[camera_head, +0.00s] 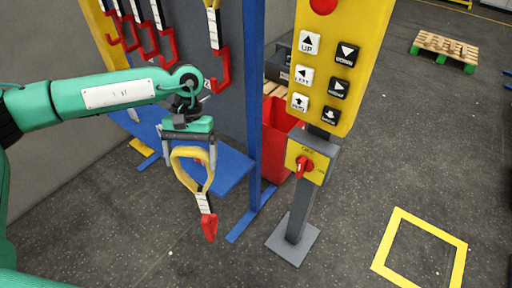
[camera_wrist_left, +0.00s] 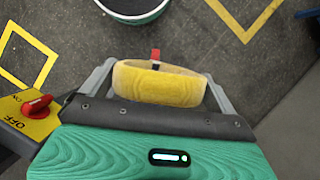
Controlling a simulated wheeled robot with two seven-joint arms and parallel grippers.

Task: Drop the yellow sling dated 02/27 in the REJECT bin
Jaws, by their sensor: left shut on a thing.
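A yellow sling (camera_head: 178,165) hangs from my left gripper (camera_head: 190,160) in front of the rack. Its white tag (camera_head: 203,202) and red end (camera_head: 209,228) hang below, tilted a little to the right. The date on the tag is too small to read. The left wrist view shows the yellow loop (camera_wrist_left: 158,86) between the fingers of my left gripper (camera_wrist_left: 160,80), with the red end beyond it. A red bin (camera_head: 276,135) stands right of the blue post, partly hidden by the post and control box; no REJECT lettering is readable. My right gripper is out of view.
The rack holds several slings with red hooks (camera_head: 165,45) and another yellow-topped one (camera_head: 213,25). A blue post (camera_head: 254,100) and a yellow control panel (camera_head: 338,60) on a grey stand (camera_head: 296,225) stand to the right. Floor at right is open around a yellow square (camera_head: 385,250).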

